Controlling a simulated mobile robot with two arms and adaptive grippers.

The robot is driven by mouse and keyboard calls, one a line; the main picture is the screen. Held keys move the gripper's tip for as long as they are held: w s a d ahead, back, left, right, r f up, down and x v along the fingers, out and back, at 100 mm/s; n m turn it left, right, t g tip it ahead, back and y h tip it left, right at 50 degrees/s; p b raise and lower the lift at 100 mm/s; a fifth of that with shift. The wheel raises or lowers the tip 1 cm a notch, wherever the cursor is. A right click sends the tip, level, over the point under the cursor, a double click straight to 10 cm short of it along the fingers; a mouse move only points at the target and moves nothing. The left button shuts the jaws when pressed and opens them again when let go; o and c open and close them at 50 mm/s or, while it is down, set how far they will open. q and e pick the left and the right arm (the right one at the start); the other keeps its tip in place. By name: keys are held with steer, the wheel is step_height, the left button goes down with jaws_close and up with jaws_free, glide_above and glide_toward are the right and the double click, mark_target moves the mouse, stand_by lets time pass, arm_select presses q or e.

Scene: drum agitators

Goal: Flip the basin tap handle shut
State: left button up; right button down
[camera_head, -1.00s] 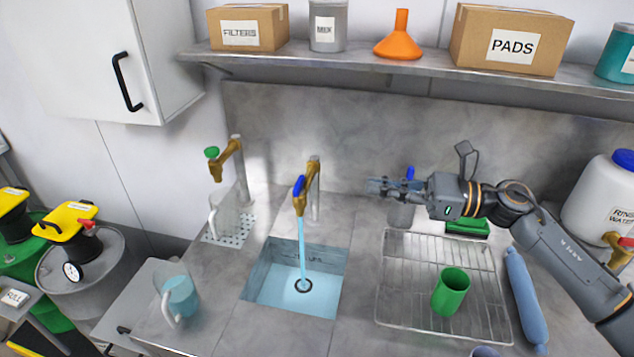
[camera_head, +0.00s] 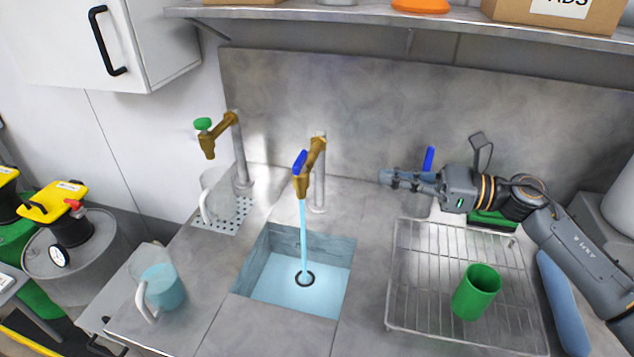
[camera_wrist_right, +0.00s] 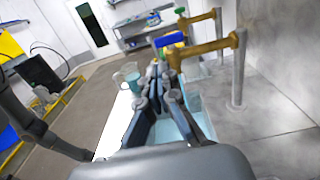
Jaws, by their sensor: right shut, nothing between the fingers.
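The basin tap (camera_head: 314,160) is brass on a grey post, with a blue handle (camera_head: 299,162). Water (camera_head: 303,240) runs from its spout into the square basin (camera_head: 335,255). My right gripper (camera_head: 383,177) is shut and empty, to the right of the tap and apart from it in the head view. In the right wrist view, its fingers (camera_wrist_right: 160,88) point towards the brass tap (camera_wrist_right: 208,46), and the blue handle (camera_wrist_right: 170,40) shows just beyond the fingertips. My left gripper is not in view.
A second tap with a green handle (camera_head: 203,124) stands at left above a clear jug (camera_head: 215,195). Another jug (camera_head: 160,288) holds blue liquid. A wire rack (camera_head: 430,300) with a green cup (camera_head: 477,291) lies below my right arm. A shelf (camera_head: 400,29) runs above.

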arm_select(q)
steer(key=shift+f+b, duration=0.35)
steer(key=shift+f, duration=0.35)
arm_select(e)
steer(key=shift+f, duration=0.65)
steer(key=p, duration=0.7)
glide_toward(301, 169)
steer(key=x, duration=0.6)
steer(key=shift+s+r, duration=0.1)
steer(key=shift+r, duration=0.15)
steer(key=shift+a+f, duration=0.15)
steer(key=shift+a, duration=0.35)
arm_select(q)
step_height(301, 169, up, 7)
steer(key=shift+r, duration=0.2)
arm_select(e)
steer(key=shift+w, duration=0.2)
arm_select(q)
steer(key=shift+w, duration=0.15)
